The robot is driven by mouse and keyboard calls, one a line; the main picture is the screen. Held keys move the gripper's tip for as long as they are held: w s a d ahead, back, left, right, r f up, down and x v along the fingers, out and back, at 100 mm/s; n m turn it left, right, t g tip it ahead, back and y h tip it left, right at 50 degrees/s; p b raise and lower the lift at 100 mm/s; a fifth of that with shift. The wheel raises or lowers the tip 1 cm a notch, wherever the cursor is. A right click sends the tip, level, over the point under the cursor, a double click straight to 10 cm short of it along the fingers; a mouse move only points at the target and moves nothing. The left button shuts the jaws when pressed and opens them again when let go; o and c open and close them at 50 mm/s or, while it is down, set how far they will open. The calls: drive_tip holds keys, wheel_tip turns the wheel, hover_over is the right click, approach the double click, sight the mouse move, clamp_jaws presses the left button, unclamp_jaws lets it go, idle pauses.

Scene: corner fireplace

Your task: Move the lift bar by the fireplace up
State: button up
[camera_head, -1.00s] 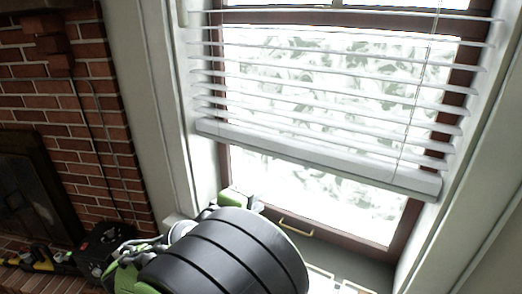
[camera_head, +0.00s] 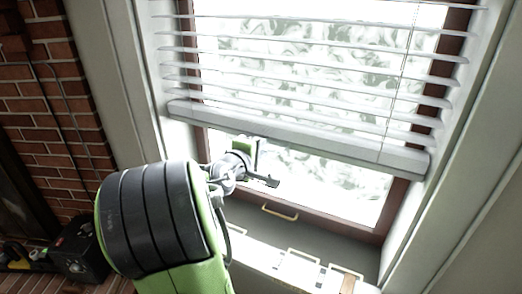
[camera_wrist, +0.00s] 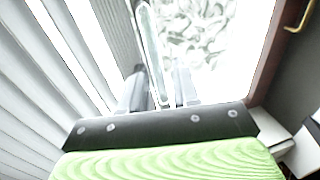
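The lift bar (camera_head: 300,133) is the thick pale bottom rail of the white window blind, right of the brick fireplace. It hangs slightly tilted in the picture across the lower part of the window. My gripper (camera_head: 266,181) is just below the bar in the head view, left of its middle. In the wrist view my gripper (camera_wrist: 157,88) shows two grey fingers apart, with a pale narrow strip seen between them. A grey band, likely the bar (camera_wrist: 118,32), lies up and left of the fingers. I cannot tell whether any finger touches the bar.
Blind slats (camera_head: 310,60) hang above the bar, with a thin cord (camera_head: 394,100). A brass window handle (camera_head: 280,212) sits on the lower frame. Pale items with brass-coloured edges (camera_head: 300,268) lie below the window. The brick wall (camera_head: 60,110) and a dark box (camera_head: 78,250) are at left.

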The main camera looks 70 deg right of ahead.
drive_tip(key=shift+s+d, duration=0.1)
drive_tip(key=shift+d, duration=0.3)
drive_tip(key=shift+c, duration=0.2)
clamp_jaws()
